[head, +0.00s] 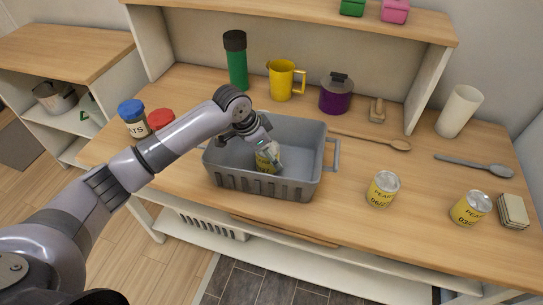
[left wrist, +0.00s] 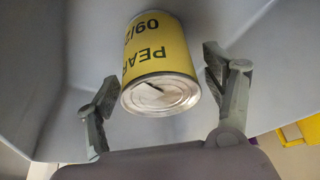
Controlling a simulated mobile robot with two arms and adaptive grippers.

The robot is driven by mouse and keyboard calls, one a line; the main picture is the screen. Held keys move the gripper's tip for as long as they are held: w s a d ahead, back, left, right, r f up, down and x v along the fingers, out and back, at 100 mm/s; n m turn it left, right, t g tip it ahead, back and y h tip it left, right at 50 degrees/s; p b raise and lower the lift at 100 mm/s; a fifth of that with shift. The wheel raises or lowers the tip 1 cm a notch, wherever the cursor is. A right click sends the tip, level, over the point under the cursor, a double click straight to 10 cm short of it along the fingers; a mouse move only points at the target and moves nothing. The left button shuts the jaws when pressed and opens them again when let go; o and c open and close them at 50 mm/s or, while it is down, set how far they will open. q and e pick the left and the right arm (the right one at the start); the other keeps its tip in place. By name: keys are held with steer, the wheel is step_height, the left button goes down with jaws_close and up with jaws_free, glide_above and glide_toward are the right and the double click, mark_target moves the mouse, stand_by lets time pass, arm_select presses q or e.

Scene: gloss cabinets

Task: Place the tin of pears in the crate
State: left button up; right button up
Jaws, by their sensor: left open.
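A grey crate (head: 262,187) stands on the wooden counter. A yellow-labelled tin of pears (head: 268,161) is inside it, partly hidden by my left gripper (head: 262,140). In the left wrist view the tin (left wrist: 160,62) reads "PEAR" and "09/2", and its metal end faces the camera. My left gripper's fingers (left wrist: 160,80) are spread apart, one on each side of the tin's end, with visible gaps. Two more tins of pears, a nearer-middle one (head: 383,190) and a right one (head: 471,208), stand on the counter right of the crate. My right gripper is not in view.
Behind the crate stand a green bottle (head: 236,62), a yellow mug (head: 281,80) and a purple pot (head: 335,97). Jars (head: 133,117) stand left. A wooden spoon (head: 375,140) lies right of the crate. Counter between crate and tins is clear.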

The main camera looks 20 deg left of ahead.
arm_select(q)
steer(key=v, duration=0.9)
